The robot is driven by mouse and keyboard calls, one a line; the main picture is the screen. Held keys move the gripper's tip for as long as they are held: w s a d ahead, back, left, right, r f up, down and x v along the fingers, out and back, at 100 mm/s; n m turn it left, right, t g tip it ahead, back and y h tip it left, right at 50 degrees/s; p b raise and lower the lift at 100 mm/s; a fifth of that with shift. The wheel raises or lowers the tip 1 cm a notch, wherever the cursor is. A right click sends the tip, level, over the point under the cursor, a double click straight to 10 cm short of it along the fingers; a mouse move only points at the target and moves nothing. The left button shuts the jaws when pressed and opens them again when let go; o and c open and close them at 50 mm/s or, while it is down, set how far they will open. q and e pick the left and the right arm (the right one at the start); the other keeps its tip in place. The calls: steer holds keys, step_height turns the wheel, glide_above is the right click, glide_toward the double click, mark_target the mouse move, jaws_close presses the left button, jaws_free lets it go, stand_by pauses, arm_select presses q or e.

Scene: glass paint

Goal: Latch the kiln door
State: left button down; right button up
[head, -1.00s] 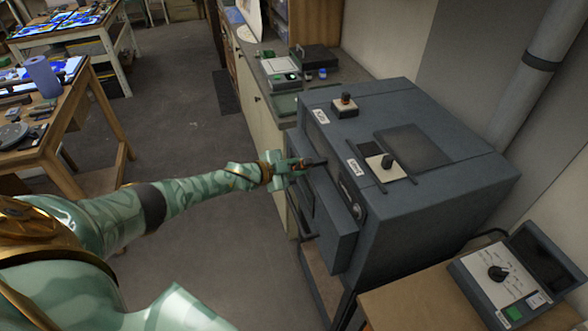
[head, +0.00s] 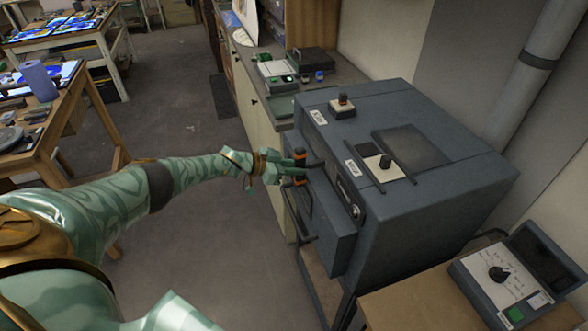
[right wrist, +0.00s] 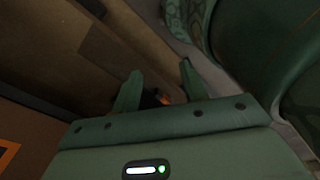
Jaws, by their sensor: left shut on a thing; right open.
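The kiln (head: 440,185) is a dark grey box on a stand, right of the middle in the head view. Its thick door (head: 338,232) is on the front left face and lies against the body, as far as I can see. My left gripper (head: 299,168) is at the far upper part of the door front, shut on a dark latch handle with orange bands (head: 300,154). The handle stands roughly upright; the fingers hide its middle. My right gripper (right wrist: 158,80) shows only in the right wrist view, open, its fingers apart, with nothing clearly between them.
A control box (head: 500,280) stands on a wooden table at the lower right. A counter (head: 335,72) runs behind the kiln. A workbench (head: 70,110) stands left; the floor between is clear.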

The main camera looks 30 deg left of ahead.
stand_by(0.4)
arm_select(q)
steer(key=c, duration=1.2)
jaws_free()
steer(key=shift+c, duration=0.2)
steer(key=p+v, duration=0.2)
steer(key=v, duration=1.4)
steer(key=shift+a, duration=0.2)
